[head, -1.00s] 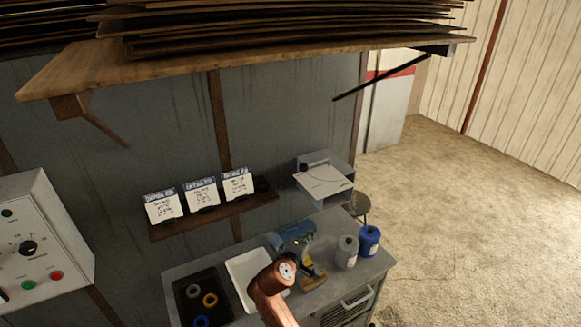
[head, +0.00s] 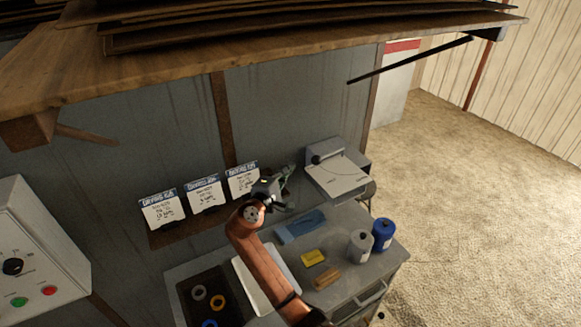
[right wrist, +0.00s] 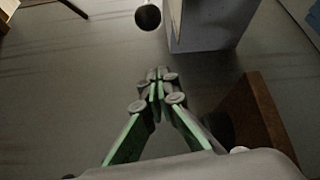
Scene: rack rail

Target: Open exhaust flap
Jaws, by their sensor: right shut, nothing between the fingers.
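A grey box (head: 338,178) with a pale, sloping top panel is mounted on the wall to the right of the card shelf. A black knob (head: 318,157) shows at its back left. The box also shows at the top of the right wrist view (right wrist: 205,25), with the knob (right wrist: 148,17) to its left. I cannot tell for certain which part is the exhaust flap. My right gripper (head: 287,177) is left of the box, near the wall. Its fingers (right wrist: 156,75) are shut and empty, pointing towards the knob, apart from it. My left gripper is out of view.
The card shelf (head: 168,236) is close to the right gripper. Below is a workbench with a black tray (head: 190,290), a white tray (head: 284,262), a blue cloth (head: 300,227), a yellow block (head: 313,257) and two bottles. A wooden shelf (head: 230,70) overhangs above.

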